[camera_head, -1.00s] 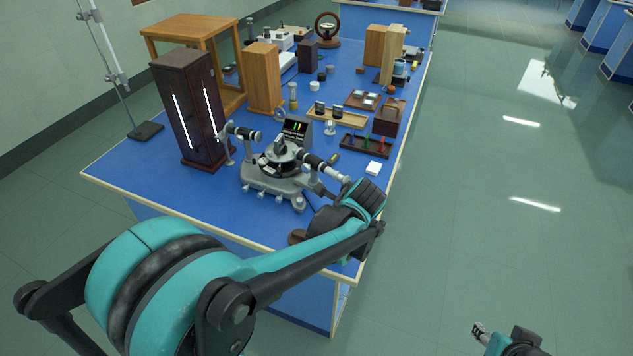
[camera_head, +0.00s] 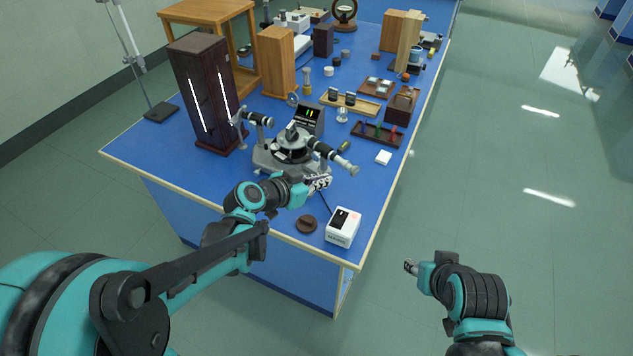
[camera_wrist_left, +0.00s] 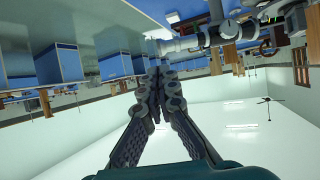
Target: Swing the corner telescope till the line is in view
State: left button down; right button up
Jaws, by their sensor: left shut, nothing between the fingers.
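The grey and black spectrometer (camera_head: 290,150) stands near the front of the blue bench. Its corner telescope (camera_head: 333,156) points toward the lower right. My left gripper (camera_head: 322,183) is shut and empty, just in front of and below the telescope in the head view. In the left wrist view its closed fingers (camera_wrist_left: 160,88) point up toward the telescope tube (camera_wrist_left: 190,43); I cannot tell whether they touch it. A small dark screen (camera_head: 309,115) behind the spectrometer shows yellow-green lines. My right gripper (camera_head: 410,266) is off the bench at the right; its finger state is unclear.
A dark lamp cabinet (camera_head: 196,95) with bright slits stands left of the spectrometer. A white box (camera_head: 343,227) and a brown round piece (camera_head: 306,224) lie near the front edge. Trays, a small white block (camera_head: 383,158) and wooden boxes fill the back and right.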

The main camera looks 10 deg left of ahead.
aim_at(352, 172)
pick_arm(q)
jog(key=b+x, duration=0.3)
jog(key=x, duration=0.7)
jog(key=shift+s, duration=0.1)
jog(key=shift+w+d+f, duration=0.1)
jog(key=shift+w+d, duration=0.1)
jog(key=shift+w, duration=0.1)
jog(key=shift+w+d+f, duration=0.25)
jog(key=shift+w+d, duration=0.15)
jog(key=shift+w, duration=0.05)
jog(key=shift+s+r, duration=0.1)
